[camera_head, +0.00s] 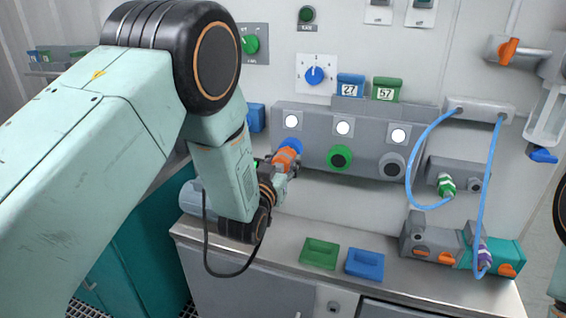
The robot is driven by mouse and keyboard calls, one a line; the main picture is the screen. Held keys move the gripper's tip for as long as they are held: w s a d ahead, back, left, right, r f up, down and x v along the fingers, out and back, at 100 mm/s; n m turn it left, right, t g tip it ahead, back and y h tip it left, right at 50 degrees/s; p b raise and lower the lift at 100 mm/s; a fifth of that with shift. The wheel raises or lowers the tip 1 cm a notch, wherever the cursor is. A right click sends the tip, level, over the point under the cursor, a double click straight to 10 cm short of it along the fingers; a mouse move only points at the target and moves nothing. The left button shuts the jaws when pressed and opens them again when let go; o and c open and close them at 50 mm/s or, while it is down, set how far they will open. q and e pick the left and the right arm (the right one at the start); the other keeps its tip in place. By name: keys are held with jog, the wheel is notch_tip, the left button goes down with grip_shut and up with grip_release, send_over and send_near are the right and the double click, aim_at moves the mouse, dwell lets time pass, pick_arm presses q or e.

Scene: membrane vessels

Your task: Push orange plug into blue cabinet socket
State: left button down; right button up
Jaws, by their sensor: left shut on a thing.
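The orange plug (286,158) is in my left gripper (280,172), which is shut on it. The plug's front end meets or overlaps the blue socket (291,145) at the left of the grey cabinet panel (315,119). I cannot tell how deep the plug sits in the socket. My left arm comes in from the left and its wrist hangs just above the counter, hiding part of the panel's left end. My right gripper is out of view.
A green socket (340,158) and a grey socket (392,166) lie to the right on the same panel. A green tray (319,253) and a blue tray (365,264) are on the counter (290,257). Blue hoses (413,165) hang at the right, above a grey and teal unit (510,252).

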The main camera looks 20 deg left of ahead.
pick_arm(q)
jog(key=shift+w+b, duration=0.3)
jog(key=shift+w, duration=0.3)
dwell(0.7)
jog(key=c, duration=0.6)
grip_release()
jog(key=s, duration=1.2)
jog(key=shift+a, duration=0.2)
